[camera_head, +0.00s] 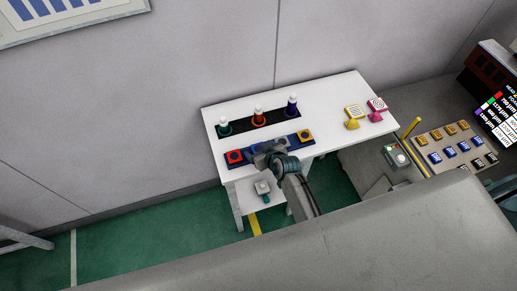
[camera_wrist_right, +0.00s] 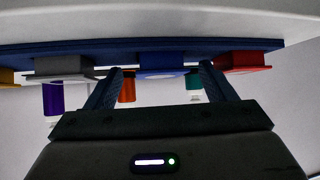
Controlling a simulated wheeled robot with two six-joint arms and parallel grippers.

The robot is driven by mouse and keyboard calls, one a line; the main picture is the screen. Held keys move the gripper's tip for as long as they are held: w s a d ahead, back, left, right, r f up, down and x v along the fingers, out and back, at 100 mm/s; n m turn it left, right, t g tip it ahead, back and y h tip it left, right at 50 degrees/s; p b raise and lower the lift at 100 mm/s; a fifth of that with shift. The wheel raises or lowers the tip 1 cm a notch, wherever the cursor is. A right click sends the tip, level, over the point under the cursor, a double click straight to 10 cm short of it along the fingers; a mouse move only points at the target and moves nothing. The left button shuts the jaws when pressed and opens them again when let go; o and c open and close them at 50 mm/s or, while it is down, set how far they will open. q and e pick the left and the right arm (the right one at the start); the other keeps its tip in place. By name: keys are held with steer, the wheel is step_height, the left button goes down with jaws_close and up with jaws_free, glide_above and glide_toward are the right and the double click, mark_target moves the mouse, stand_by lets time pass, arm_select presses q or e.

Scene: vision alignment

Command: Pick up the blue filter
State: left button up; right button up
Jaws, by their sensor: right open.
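The blue filter (camera_wrist_right: 161,61) is a square block with a round opening, in a row on a dark blue strip (camera_wrist_right: 110,47) in the right wrist view. That view looks upside down. My right gripper (camera_wrist_right: 160,72) is open, with one finger to each side of the blue filter in the picture; I cannot tell whether they touch it. In the head view my right gripper (camera_head: 266,151) is over the front of the strip and hides most of the blue filter. My left gripper is not in view.
A red filter (camera_head: 234,157) and an orange-yellow filter (camera_head: 304,135) sit at the strip's ends; a grey filter (camera_wrist_right: 62,67) is beside the blue one. Green, orange and purple bottles (camera_head: 291,105) stand behind. Two patterned stands (camera_head: 376,106) are at the white table's right (camera_head: 335,98).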

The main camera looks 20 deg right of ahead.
steer(key=c, duration=1.1)
steer(key=shift+r, duration=0.15)
steer(key=shift+c, duration=0.2)
